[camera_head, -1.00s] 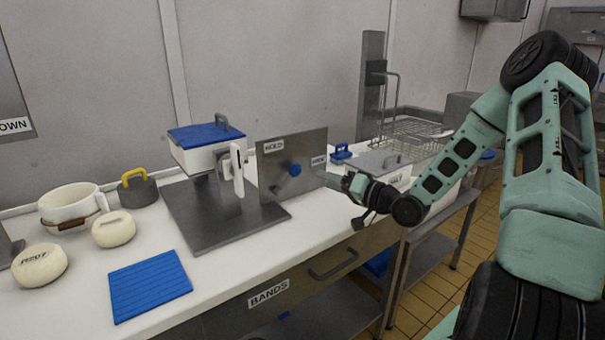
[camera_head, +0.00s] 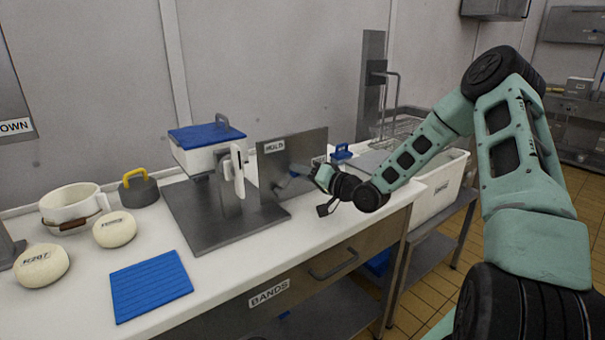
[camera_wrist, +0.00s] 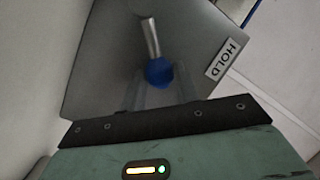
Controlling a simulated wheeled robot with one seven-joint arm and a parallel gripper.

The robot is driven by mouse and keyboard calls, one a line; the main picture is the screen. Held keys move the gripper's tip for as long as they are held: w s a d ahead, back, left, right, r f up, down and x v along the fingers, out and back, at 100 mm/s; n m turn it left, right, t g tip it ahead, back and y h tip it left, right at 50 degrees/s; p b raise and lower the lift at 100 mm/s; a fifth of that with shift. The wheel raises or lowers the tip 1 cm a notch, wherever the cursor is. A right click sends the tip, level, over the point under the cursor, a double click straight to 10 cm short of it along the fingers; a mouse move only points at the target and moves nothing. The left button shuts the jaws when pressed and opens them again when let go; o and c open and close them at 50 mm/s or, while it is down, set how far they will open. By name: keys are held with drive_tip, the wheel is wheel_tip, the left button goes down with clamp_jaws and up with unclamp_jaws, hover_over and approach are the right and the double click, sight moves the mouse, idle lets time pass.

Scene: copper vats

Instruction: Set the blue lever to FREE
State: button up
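The lever has a metal shaft and a blue knob (camera_wrist: 158,72). It stands out from a grey metal panel (camera_head: 305,150) on the bench. In the head view the knob is mostly hidden by my gripper (camera_head: 300,178). In the wrist view my gripper (camera_wrist: 160,90) is open, with its blurred fingers on either side of the knob; I cannot tell if they touch it. A HOLD label (camera_head: 275,146) is at the panel's upper left and also shows in the wrist view (camera_wrist: 222,60).
A press-like stand with a blue-lidded box (camera_head: 205,135) is left of the panel. A blue mat (camera_head: 150,285), cheeses (camera_head: 115,228) and a white pot (camera_head: 72,205) lie further left. A white bin (camera_head: 440,185) is to the right.

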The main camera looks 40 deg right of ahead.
clamp_jaws()
drive_tip(key=shift+d+f+m+t, duration=0.15)
drive_tip(key=shift+d+f+m, duration=0.15)
drive_tip(key=shift+f+m, duration=0.35)
drive_tip(key=shift+d+f+m+t, duration=0.15)
drive_tip(key=shift+d+f+m, duration=0.15)
drive_tip(key=shift+m, duration=0.65)
drive_tip(key=o, duration=0.5)
unclamp_jaws()
drive_tip(key=shift+o, duration=0.2)
drive_tip(key=b+v, duration=0.1)
drive_tip(key=v, duration=1.6)
drive_tip(key=shift+s+f, duration=0.15)
drive_tip(key=shift+d, duration=0.15)
